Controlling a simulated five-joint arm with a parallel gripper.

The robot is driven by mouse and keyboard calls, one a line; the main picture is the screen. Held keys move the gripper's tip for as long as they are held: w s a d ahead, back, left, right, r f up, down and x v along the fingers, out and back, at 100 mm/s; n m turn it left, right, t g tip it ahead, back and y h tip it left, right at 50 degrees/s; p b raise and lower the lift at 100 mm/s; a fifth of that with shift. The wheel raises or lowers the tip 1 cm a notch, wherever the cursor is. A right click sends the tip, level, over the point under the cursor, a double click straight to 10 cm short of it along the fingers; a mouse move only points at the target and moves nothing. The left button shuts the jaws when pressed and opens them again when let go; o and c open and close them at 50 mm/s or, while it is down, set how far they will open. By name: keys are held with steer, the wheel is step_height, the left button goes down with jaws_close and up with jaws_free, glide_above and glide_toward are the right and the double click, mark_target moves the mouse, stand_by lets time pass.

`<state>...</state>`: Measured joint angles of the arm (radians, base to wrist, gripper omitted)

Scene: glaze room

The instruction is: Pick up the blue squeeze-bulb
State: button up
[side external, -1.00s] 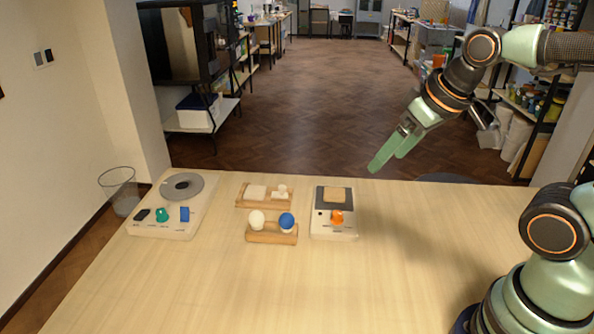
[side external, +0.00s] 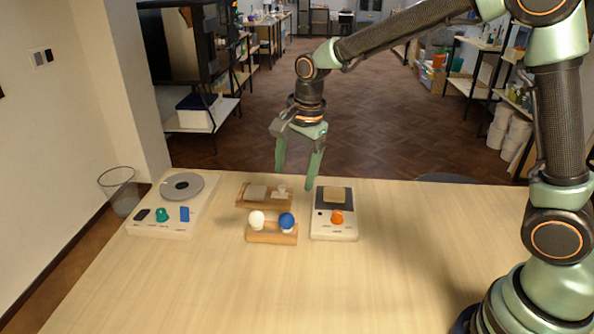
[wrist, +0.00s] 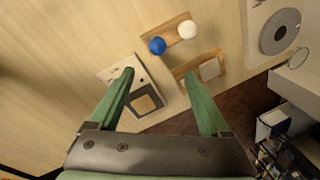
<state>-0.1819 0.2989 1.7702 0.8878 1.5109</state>
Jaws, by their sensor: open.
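The blue squeeze-bulb (side external: 287,221) sits at the right end of a small wooden stand (side external: 262,238), beside a white bulb (side external: 257,219) at the left end. In the wrist view the blue squeeze-bulb (wrist: 157,45) shows beyond and between the fingertips, apart from them. My gripper (side external: 296,180) is open, empty and pointing down. It hangs above the back of the table, near the rear wooden tray and the hot-plate-like device. In the wrist view its two green fingers (wrist: 160,76) are spread wide.
A wooden tray (side external: 242,203) with pale pieces lies behind the stand. A white device (side external: 348,236) with an orange knob stands right of it. A panel (side external: 140,228) with a grey disc and coloured controls is at left. The front table is clear.

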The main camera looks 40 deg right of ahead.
glide_above(287, 215)
steer(key=shift+m, duration=0.3)
steer(key=f, duration=0.7)
steer(key=shift+s+d+f, duration=0.1)
steer(key=shift+d, duration=0.15)
steer(key=f, duration=0.4)
steer(key=shift+a+f, duration=0.25)
steer(key=shift+f, duration=0.5)
steer(key=c, duration=0.8)
